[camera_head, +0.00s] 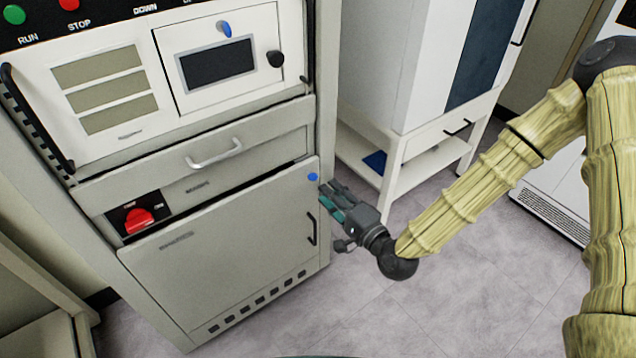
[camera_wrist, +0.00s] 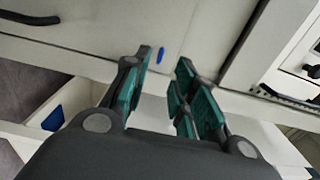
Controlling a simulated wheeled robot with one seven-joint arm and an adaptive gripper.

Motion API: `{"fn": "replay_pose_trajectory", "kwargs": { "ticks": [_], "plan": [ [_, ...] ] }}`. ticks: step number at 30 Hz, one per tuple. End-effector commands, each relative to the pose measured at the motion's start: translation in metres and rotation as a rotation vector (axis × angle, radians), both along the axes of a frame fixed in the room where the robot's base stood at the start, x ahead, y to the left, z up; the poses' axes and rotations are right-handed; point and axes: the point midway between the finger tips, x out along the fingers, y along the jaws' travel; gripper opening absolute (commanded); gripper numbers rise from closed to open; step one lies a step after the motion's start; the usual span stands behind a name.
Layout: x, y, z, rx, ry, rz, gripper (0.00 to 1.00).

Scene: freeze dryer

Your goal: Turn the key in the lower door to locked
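The lower door (camera_head: 225,260) of the grey cabinet is closed. Its blue key (camera_head: 312,177) sits at the door's upper right corner. In the wrist view the blue key (camera_wrist: 161,54) is a thin upright strip on the pale panel, beyond the fingertips and in line with the gap between them. My gripper (camera_head: 327,193) is just right of and below the key in the head view. Its teal-padded fingers (camera_wrist: 164,70) are apart in the wrist view, with nothing between them. I cannot tell the exact remaining distance to the key.
A black handle (camera_head: 311,228) is on the lower door, below the key. A red switch (camera_head: 138,220) is at the upper left of the door. A drawer with a metal handle (camera_head: 214,154) is above. A white stand (camera_head: 405,178) is to the right; grey floor is open in front.

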Motion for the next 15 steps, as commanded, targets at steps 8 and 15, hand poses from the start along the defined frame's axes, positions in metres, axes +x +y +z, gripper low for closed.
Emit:
{"fn": "replay_pose_trajectory", "kwargs": {
  "ticks": [8, 15],
  "plan": [
    [0.033, 0.025, -0.001, -0.002, 0.000, 0.001, 0.27],
    [0.047, 0.035, 0.000, -0.002, 0.001, 0.001, 0.27]
  ]
}}
